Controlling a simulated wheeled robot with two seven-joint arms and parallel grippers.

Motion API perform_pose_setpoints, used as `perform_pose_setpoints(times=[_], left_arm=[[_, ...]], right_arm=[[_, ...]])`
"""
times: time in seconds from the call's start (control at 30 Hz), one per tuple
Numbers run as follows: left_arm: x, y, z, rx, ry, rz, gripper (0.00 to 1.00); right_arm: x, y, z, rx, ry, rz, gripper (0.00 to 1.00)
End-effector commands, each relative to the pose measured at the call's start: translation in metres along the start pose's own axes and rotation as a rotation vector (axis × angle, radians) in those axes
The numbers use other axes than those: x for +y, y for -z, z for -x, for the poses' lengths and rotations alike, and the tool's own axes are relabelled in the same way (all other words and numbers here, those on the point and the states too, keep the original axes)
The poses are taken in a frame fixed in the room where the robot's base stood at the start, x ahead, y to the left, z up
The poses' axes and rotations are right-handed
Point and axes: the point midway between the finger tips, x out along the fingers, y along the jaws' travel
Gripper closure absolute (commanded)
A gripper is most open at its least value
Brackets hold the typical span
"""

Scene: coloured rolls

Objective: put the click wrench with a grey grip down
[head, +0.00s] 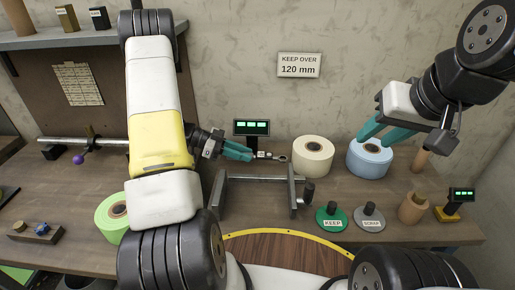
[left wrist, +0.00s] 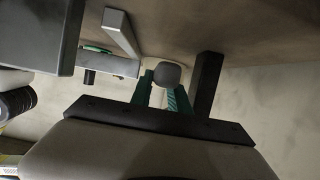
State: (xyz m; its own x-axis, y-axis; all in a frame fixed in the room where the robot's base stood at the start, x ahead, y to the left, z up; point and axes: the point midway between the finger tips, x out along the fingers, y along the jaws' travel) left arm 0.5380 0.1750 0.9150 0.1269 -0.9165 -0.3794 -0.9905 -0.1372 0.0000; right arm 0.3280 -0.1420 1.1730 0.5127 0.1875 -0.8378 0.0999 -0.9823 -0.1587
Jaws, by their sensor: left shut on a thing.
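My left gripper (head: 238,152) has its teal fingers shut on the click wrench (head: 271,156), whose metal head end sticks out to the right of the fingertips. The grip is mostly hidden by the fingers in the head view. In the left wrist view a rounded grey end (left wrist: 167,76) shows between the fingers of the left gripper (left wrist: 162,92). The wrench is behind the metal bar stand (head: 255,179), near a green-lit display (head: 251,128). My right gripper (head: 384,132) is open, with its teal fingers apart in front of the blue roll (head: 370,160); contact cannot be told.
A cream roll (head: 313,157) stands right of the wrench head. A green roll (head: 112,216) is partly behind my left arm. Green KEEP (head: 332,218) and grey SCRAP (head: 370,217) discs lie in front.

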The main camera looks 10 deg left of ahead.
Motion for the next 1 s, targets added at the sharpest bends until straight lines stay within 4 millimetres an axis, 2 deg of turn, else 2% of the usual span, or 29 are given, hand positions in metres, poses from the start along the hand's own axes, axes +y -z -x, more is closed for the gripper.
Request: perform_pose_setpoints(times=[0.27,0.4,0.47,0.87,0.9,0.97,1.0], left_arm=[[0.0,0.01,-0.022,0.001,-0.002,-0.001,1.0],[0.0,-0.016,-0.03,0.0,0.001,0.004,1.0],[0.0,-0.023,-0.032,0.0,0.001,0.003,1.0],[0.0,-0.028,-0.034,0.0,0.001,0.0,1.0],[0.0,-0.027,-0.034,-0.001,0.001,0.0,0.71],[0.0,-0.027,-0.034,-0.001,0.001,0.0,0.59],[0.0,-0.027,-0.034,-0.001,0.001,0.0,0.57]], right_arm=[[0.0,0.0,0.0,0.0,0.0,0.0,0.64],[0.0,0.0,0.0,0.0,0.0,0.0,0.64],[0.0,0.0,0.0,0.0,0.0,0.0,0.64],[0.0,0.0,0.0,0.0,0.0,0.0,0.64],[0.0,0.0,0.0,0.0,0.0,0.0,0.64],[0.0,0.0,0.0,0.0,0.0,0.0,0.64],[0.0,0.0,0.0,0.0,0.0,0.0,0.64]])
